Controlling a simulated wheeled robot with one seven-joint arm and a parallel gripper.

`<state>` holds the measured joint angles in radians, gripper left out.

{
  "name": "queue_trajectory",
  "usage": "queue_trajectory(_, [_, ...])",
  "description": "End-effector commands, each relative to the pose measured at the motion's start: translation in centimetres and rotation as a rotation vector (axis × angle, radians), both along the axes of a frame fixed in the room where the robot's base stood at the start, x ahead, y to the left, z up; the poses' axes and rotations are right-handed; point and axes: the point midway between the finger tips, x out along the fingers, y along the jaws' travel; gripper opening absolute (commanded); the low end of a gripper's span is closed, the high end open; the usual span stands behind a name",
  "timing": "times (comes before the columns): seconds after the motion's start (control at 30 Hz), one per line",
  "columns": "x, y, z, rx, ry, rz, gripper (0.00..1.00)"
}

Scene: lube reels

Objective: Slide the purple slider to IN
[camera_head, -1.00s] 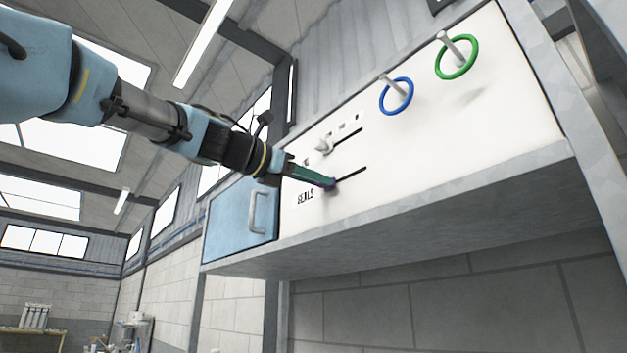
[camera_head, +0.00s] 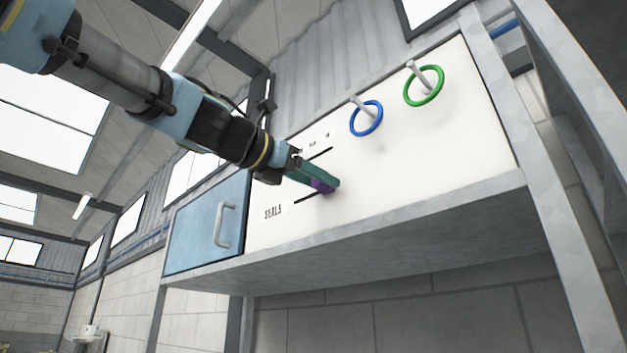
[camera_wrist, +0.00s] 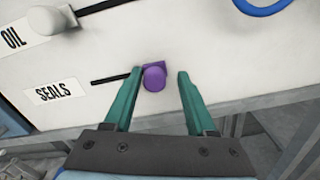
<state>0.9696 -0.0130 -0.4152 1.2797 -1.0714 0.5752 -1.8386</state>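The purple slider (camera_wrist: 154,77) sits on the white panel, at the right of the visible dark slot (camera_wrist: 110,79) beside the SEALS label (camera_wrist: 55,92). My gripper (camera_wrist: 160,73) has its two green fingers apart, one on each side of the slider. The left fingertip is right beside the slider, perhaps touching; a gap shows to the right finger. In the head view, the fingers (camera_head: 325,184) reach the panel and partly cover the purple slider (camera_head: 322,187). Small marks above the upper slot are too small to read surely. No slot shows right of the slider.
A pale knob (camera_wrist: 48,20) stands by the OIL label (camera_wrist: 14,38) above. A blue ring (camera_head: 366,118) and a green ring (camera_head: 424,85) hang on pegs to the upper right. A blue door (camera_head: 205,225) with a handle is at left. A grey ledge (camera_head: 400,215) runs below.

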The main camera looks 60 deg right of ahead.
Motion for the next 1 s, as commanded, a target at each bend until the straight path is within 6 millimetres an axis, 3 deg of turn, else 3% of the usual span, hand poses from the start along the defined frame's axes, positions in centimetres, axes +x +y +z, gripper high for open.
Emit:
queue_trajectory(0.37, [0.4,0.4,-0.1,-0.002,0.000,0.005,0.63])
queue_trajectory(0.8, [2.7,7.9,-0.3,-0.004,-0.001,0.006,0.63])
queue_trajectory(1.0, [3.3,9.9,-0.1,-0.001,-0.001,0.003,0.63])
